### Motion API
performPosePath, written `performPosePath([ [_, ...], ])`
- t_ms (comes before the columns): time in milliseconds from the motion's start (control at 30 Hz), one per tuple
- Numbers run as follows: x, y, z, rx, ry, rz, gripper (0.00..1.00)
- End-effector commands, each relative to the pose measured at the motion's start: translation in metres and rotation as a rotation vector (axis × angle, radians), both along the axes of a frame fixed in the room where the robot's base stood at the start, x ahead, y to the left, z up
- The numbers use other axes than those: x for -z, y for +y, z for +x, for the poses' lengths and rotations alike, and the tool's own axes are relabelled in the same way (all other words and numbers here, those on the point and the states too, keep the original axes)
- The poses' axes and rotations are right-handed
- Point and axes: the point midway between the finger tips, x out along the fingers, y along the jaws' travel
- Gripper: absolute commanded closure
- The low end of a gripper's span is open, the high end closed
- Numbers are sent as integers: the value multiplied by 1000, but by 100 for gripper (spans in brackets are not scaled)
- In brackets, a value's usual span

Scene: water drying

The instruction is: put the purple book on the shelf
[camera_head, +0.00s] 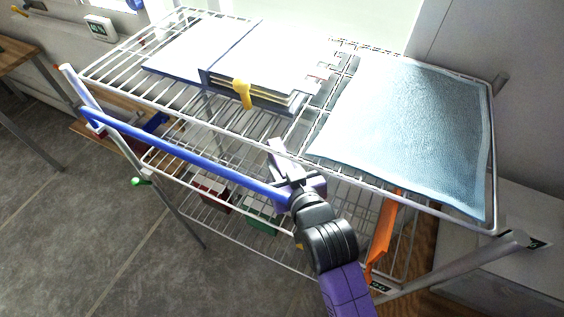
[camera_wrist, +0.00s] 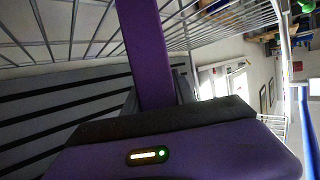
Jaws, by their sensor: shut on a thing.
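The purple book (camera_wrist: 147,50) shows edge-on in the wrist view, as a long upright purple strip rising from between my fingers. My gripper (camera_wrist: 155,92) is shut on it. In the head view my gripper (camera_head: 288,165) is at the front edge of the wire shelf rack, by the middle of its top shelf. The book cannot be clearly told apart from my purple hand there. The shelf rack (camera_head: 130,62) has a wire top shelf and wire levels below. In the wrist view, shelf wires (camera_wrist: 220,25) run close behind and beside the book.
An open white book with blue covers (camera_head: 262,62) and a yellow clip (camera_head: 243,94) lies on the top shelf. A light blue cloth (camera_head: 410,125) covers its right part. A blue bar (camera_head: 185,152) runs along the front left. Red (camera_head: 212,192) and green (camera_head: 260,215) items sit lower.

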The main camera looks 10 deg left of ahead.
Motion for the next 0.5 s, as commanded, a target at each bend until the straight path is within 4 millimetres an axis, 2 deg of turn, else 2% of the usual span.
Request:
performPosePath([
  [167,2,0,0,0,-2,1,100],
  [200,3,0,0,0,0,0,66],
  [300,2,0,0,0,0,0,46],
  [500,2,0,0,0,0,0,46],
])
